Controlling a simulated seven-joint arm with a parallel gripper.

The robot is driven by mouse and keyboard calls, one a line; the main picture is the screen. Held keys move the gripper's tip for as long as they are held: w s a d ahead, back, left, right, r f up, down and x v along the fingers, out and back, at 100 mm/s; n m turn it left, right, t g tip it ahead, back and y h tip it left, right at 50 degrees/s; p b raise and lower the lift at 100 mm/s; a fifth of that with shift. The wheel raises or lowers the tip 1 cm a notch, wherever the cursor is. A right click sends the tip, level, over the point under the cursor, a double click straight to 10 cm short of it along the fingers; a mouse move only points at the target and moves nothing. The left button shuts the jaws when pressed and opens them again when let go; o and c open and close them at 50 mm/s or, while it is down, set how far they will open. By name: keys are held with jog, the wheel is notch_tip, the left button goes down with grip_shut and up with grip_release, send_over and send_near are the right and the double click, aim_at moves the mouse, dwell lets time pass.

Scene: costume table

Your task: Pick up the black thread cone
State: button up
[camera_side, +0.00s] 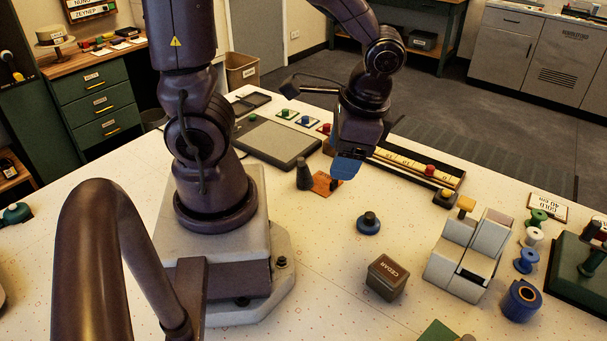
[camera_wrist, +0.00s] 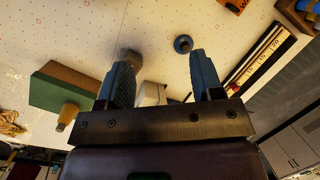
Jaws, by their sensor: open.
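The black thread cone (camera_side: 303,175) appears as a dark, tapered shape standing upright on the white table in the side view. It is just left of an orange card (camera_side: 324,184). My gripper (camera_side: 341,178) has blue fingers and hangs above the table to the right of the cone, over the card's right side. The wrist view shows the two fingers of my gripper (camera_wrist: 162,78) spread apart with nothing held between them. I do not see the cone in the wrist view, where only a corner of the orange card (camera_wrist: 236,4) shows at the top.
A blue disc with a dark knob (camera_side: 369,223), the brown CEDAR box (camera_side: 386,277) and a grey dispenser (camera_side: 468,258) stand to the right and front. A dark flat board (camera_side: 268,141) lies behind the cone. A ruler tray (camera_side: 415,170) lies at right.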

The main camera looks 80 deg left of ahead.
jog(key=s+a+f+m+g+y, duration=0.35)
jog(key=a+f+g+y, duration=0.2)
jog(key=f, duration=0.25)
jog(key=m+t+y, duration=0.4)
jog(key=m+y, duration=0.7)
send_near(303, 164)
jog(key=shift+h, duration=0.25)
jog(key=s+a, duration=0.1)
jog(key=s+a+r, duration=0.1)
jog(key=s, duration=0.1)
jog(key=s+a, duration=0.2)
jog(key=shift+s+a+r, duration=0.1)
jog(key=shift+s+r, duration=0.1)
jog(key=shift+r, duration=0.1)
jog(key=w+t, duration=0.1)
jog(key=m+t, duration=0.1)
jog(key=w+f+m+t, duration=0.1)
jog(key=shift+w+a, duration=0.3)
jog(key=shift+a, duration=0.05)
jog(key=shift+w+t, duration=0.4)
jog(key=shift+t, duration=0.05)
jog(key=shift+a, duration=0.3)
jog(key=a, duration=0.7)
